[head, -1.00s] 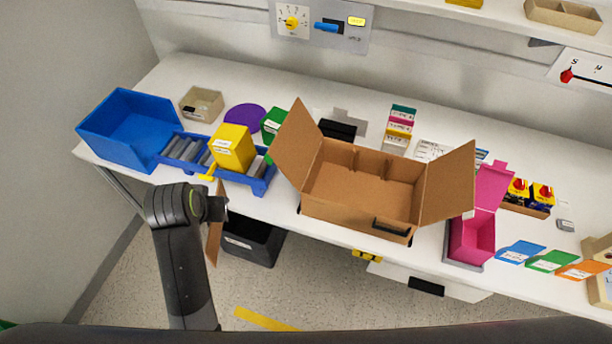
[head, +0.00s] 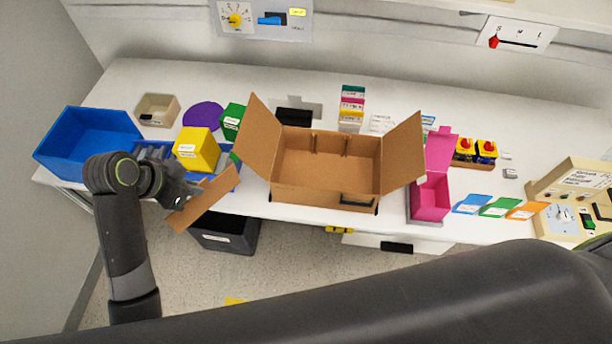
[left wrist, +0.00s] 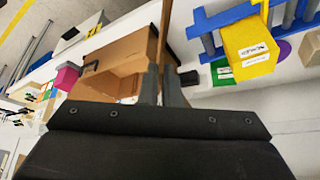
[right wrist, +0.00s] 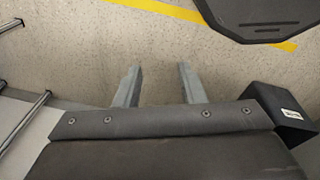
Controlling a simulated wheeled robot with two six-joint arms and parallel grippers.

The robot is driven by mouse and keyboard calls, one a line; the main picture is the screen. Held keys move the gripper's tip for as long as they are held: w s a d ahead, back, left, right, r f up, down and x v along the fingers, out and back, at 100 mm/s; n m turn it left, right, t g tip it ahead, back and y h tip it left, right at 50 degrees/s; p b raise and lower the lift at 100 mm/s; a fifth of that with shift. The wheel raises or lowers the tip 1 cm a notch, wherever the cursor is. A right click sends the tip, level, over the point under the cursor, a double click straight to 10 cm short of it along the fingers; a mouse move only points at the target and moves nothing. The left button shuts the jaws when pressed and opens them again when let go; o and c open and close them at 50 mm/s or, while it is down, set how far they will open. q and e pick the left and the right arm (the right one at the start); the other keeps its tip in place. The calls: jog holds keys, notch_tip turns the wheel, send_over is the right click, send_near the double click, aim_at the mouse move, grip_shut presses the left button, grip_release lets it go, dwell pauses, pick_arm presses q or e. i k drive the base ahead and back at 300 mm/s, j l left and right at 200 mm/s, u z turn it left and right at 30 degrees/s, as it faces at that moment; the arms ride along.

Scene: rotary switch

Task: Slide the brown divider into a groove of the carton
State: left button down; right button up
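The open brown carton (head: 300,193) stands on the white table with its side flaps spread; small ridges show on its inner back wall. The brown divider (head: 207,200) is a thin flat board, tilted, left of the carton and in front of the table's edge. My left gripper (head: 178,194) is shut on the divider near its left end. In the left wrist view the divider (left wrist: 166,25) shows edge-on between the fingers (left wrist: 162,84), with the carton (left wrist: 122,50) behind to the left. My right gripper (right wrist: 158,85) is open and empty above the floor.
A blue bin (head: 88,145), a blue rack with a yellow box (head: 197,150) and a green box (head: 232,118) stand left of the carton. A pink box (head: 430,198) stands close on its right. A dark bin (head: 225,235) is below the table edge.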

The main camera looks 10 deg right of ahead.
aim_at(311, 177)
jog(key=i+l, duration=0.1)
jog(key=l, duration=0.25)
jog(key=i+l, duration=0.1)
jog(key=l, duration=0.25)
jog(key=i+l, duration=0.1)
jog(key=l, duration=0.2)
jog(key=i+l, duration=0.1)
jog(key=l, duration=0.25)
